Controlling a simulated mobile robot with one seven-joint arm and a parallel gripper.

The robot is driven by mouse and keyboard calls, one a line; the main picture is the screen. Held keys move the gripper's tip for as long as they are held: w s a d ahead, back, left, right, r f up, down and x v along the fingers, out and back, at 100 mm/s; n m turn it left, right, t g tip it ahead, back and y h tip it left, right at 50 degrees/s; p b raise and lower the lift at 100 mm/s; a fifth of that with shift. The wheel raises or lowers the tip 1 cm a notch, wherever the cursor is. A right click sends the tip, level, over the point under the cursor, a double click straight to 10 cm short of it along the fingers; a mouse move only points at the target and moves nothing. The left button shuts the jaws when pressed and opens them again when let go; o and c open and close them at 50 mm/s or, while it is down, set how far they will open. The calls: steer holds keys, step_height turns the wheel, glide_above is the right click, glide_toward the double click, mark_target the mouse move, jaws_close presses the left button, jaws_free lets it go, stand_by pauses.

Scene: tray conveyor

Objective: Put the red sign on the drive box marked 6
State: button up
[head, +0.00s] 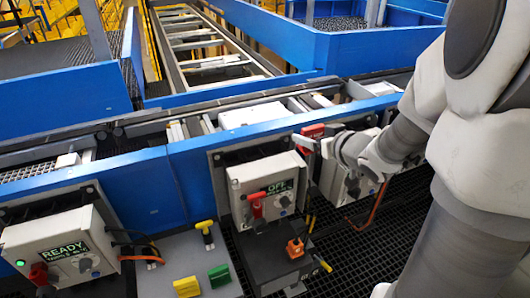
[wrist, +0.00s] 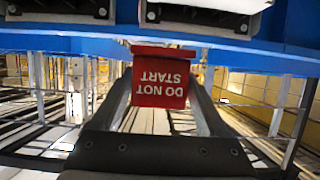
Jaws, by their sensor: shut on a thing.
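The red sign (head: 313,130) is held up at the blue rail, above and right of the middle drive box. In the wrist view the sign (wrist: 160,92) reads "DO NOT START" upside down, between the two dark fingers. My gripper (head: 312,146) is shut on it. The middle drive box (head: 240,184) shows "OFF" and has a red handle (head: 257,206) on its front. Another drive box (head: 337,186) is partly hidden behind my arm. The left drive box (head: 40,238) shows "READY" with a green light. I cannot clearly read a 6 on any box.
A grey panel (head: 165,262) at lower left holds a yellow T-handle (head: 205,230), a yellow block (head: 187,287) and a green block (head: 219,275). An orange part (head: 295,248) sits on a dark housing under the middle box. The blue rail (head: 130,185) runs behind the boxes.

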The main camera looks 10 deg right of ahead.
steer(key=w+a+f+b, duration=0.1)
steer(key=w+a+f, duration=0.1)
steer(key=w+a+f+b, duration=0.1)
steer(key=w+a+f, duration=0.1)
steer(key=w, duration=0.1)
steer(key=w+a+f+b, duration=0.1)
steer(key=w+a+f, duration=0.2)
steer(key=shift+w+a, duration=0.1)
steer(key=shift+w, duration=0.15)
steer(key=shift+f, duration=1.9)
steer(key=shift+f+b, duration=0.25)
steer(key=shift+b, duration=0.3)
steer(key=o, duration=1.4)
steer(key=shift+r, duration=0.15)
steer(key=shift+r+p, duration=0.2)
steer(key=shift+p, duration=0.2)
steer(key=v, duration=1.2)
steer(key=shift+p, duration=0.4)
